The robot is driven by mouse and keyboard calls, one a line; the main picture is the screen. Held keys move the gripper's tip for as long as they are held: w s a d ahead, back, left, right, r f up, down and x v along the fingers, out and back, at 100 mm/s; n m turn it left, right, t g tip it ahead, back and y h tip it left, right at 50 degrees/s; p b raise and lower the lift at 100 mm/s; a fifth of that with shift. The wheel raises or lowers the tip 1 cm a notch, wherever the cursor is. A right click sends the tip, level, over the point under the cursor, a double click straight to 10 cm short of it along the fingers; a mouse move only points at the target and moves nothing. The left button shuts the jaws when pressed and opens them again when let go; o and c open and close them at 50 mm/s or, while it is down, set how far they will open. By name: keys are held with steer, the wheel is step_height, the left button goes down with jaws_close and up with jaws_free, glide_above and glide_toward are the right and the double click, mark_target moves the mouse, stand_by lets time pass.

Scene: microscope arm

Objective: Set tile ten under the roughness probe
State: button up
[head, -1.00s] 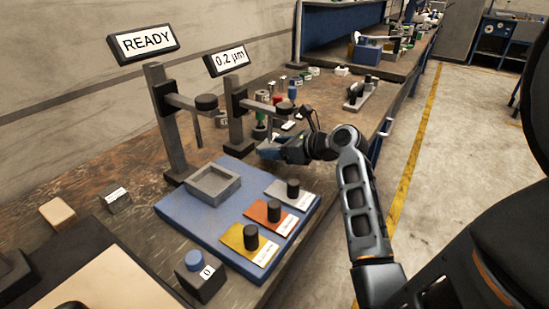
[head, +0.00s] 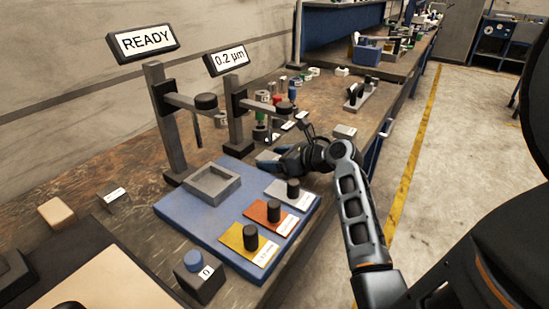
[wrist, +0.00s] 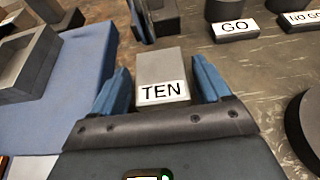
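Tile ten is a grey block with a white TEN label (wrist: 162,92) in the wrist view. It sits between the two blue fingers of my gripper (wrist: 160,88), with a gap on each side, so the gripper is open around it. In the head view my gripper (head: 266,159) is low, by the far right corner of the blue board, and hides the tile. Two dark stands rise there: the left stand (head: 170,120) with a READY display (head: 147,41), the right stand (head: 236,118) with a 0.2 µm display (head: 229,60). Which one is the roughness probe is unclear.
The blue board (head: 215,217) carries an empty grey square pocket (head: 212,184) and yellow, orange and grey plates with black knobs. Blocks labelled GO (wrist: 235,27) and NO GO (wrist: 302,20) stand close right of the tile. A small labelled block (head: 345,131) lies beyond my wrist.

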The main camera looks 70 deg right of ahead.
steer(key=shift+o, duration=0.9)
steer(key=shift+r, duration=0.15)
steer(key=p+v, duration=0.1)
steer(key=v, duration=1.1)
